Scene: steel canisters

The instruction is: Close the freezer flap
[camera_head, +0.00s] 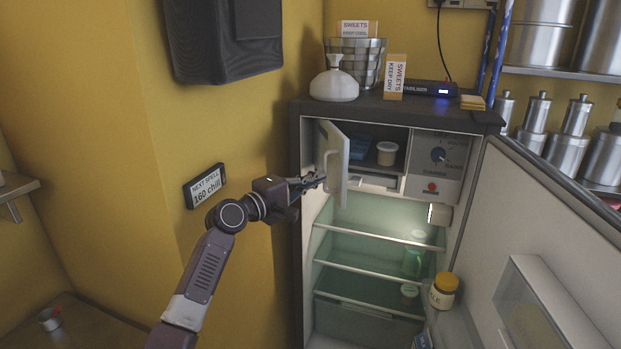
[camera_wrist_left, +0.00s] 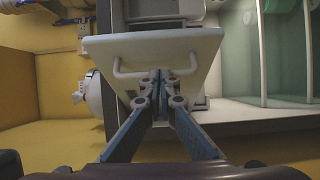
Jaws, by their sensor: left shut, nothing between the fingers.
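The freezer flap (camera_head: 333,150) is a small white door at the upper left of the open fridge. It stands open, swung out from its left side, with a pale handle on its outer face. It also shows in the left wrist view (camera_wrist_left: 205,42), where its bar handle (camera_wrist_left: 121,68) lies across it. My left gripper (camera_head: 318,180) is shut and empty, at the outer side of the flap by the handle. In the left wrist view its fingertips (camera_wrist_left: 160,78) overlap the handle's middle; I cannot tell whether they touch. My right gripper is not in view.
The fridge door (camera_head: 530,230) stands wide open on the right. A yellow wall (camera_head: 110,120) is close on the left.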

